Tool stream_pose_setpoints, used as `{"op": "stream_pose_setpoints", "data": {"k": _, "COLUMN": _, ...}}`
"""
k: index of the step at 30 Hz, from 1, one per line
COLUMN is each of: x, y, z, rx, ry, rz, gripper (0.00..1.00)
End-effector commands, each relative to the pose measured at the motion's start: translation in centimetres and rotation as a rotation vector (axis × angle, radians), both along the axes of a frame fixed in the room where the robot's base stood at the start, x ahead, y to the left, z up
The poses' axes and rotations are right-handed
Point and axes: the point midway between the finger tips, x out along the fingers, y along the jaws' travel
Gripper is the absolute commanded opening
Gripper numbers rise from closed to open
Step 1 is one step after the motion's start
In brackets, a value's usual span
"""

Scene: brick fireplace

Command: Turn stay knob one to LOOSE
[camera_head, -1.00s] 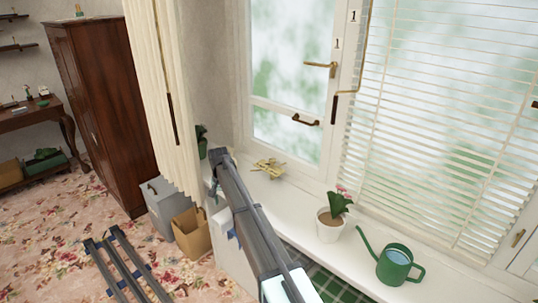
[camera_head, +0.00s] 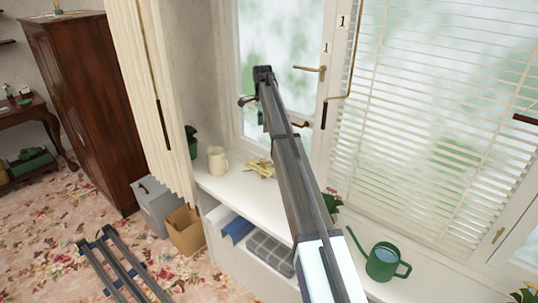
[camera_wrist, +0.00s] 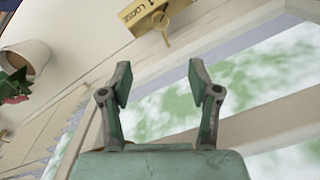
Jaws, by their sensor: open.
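A cream mug (camera_head: 217,160) and the yellowish piece stand on the white sill (camera_head: 225,184). A green watering can (camera_head: 383,262) is at right. A brass window handle (camera_head: 310,69) is on the frame.

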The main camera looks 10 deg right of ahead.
Motion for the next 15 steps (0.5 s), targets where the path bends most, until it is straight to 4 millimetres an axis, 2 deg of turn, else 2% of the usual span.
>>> {"op": "stream_pose_setpoints", "data": {"k": 5, "x": -0.1, "y": 0.0, "z": -1.6, "rx": 0.000, "ry": 0.002, "rz": -0.002, "gripper": 0.62}}
{"op": "stream_pose_setpoints", "data": {"k": 15, "x": -0.2, "y": 0.0, "z": -7.9, "rx": 0.000, "ry": 0.003, "rz": 0.000, "gripper": 0.62}}
